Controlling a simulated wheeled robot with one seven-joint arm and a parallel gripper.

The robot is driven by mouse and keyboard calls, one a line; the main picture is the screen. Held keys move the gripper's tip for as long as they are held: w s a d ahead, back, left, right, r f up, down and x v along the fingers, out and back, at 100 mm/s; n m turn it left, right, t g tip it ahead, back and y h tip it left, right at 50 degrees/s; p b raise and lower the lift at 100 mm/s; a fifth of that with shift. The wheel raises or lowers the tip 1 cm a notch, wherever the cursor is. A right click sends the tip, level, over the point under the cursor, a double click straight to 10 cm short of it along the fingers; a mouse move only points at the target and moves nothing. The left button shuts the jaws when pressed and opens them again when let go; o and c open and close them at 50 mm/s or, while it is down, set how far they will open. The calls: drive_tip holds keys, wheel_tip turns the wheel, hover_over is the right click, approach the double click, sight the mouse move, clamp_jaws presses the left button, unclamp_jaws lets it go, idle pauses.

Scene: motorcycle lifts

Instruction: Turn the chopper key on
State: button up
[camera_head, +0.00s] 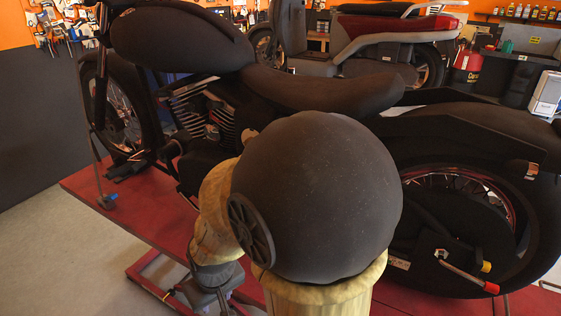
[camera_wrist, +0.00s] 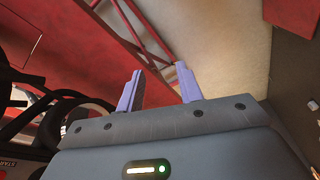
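The chopper (camera_head: 185,40), a dark motorcycle with a long black seat, stands on a red lift platform (camera_head: 95,190) in the head view. I cannot make out its key in either view. My arm's large dark joint hides part of the bike's middle in the head view. My gripper (camera_wrist: 159,90) shows in the wrist view with two purple fingers apart and nothing between them. It points over red lift surface and pale floor. Dark bike parts (camera_wrist: 45,125) show to the left of the fingers, beside a partly cut-off label.
A red lift frame (camera_wrist: 135,25) crosses the top of the wrist view. Another motorcycle (camera_head: 395,35) with red and grey bodywork stands behind the chopper. A bench with bottles is at the back right. Pale floor (camera_head: 50,260) is clear at the lower left.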

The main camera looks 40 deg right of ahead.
drive_tip(key=w+d+r+m+t+h+b, duration=0.2)
drive_tip(key=w+t, duration=0.2)
drive_tip(key=w, duration=0.4)
drive_tip(key=w+d+r+m+t+h+b, duration=0.1)
drive_tip(key=w+d+m+t+b, duration=0.2)
drive_tip(key=w, duration=0.5)
drive_tip(key=s+d+r+m+g+h+b, duration=0.1)
drive_tip(key=d+r+m+h, duration=0.2)
drive_tip(key=d+h, duration=0.3)
drive_tip(key=s+d+r+m+g+h+b, duration=0.1)
drive_tip(key=s+d+r+m+h, duration=0.1)
drive_tip(key=d+r+m+h, duration=0.2)
drive_tip(key=d+m+h, duration=0.1)
drive_tip(key=d+h, duration=0.1)
drive_tip(key=h, duration=0.1)
drive_tip(key=shift+d+m+g+h+b, duration=0.3)
drive_tip(key=shift+g, duration=0.1)
drive_tip(key=shift+s, duration=0.1)
drive_tip(key=p+x, duration=0.4)
drive_tip(key=x, duration=1.3)
drive_tip(key=shift+d+r+p, duration=0.1)
drive_tip(key=shift+d+p, duration=0.15)
drive_tip(key=shift+p, duration=0.1)
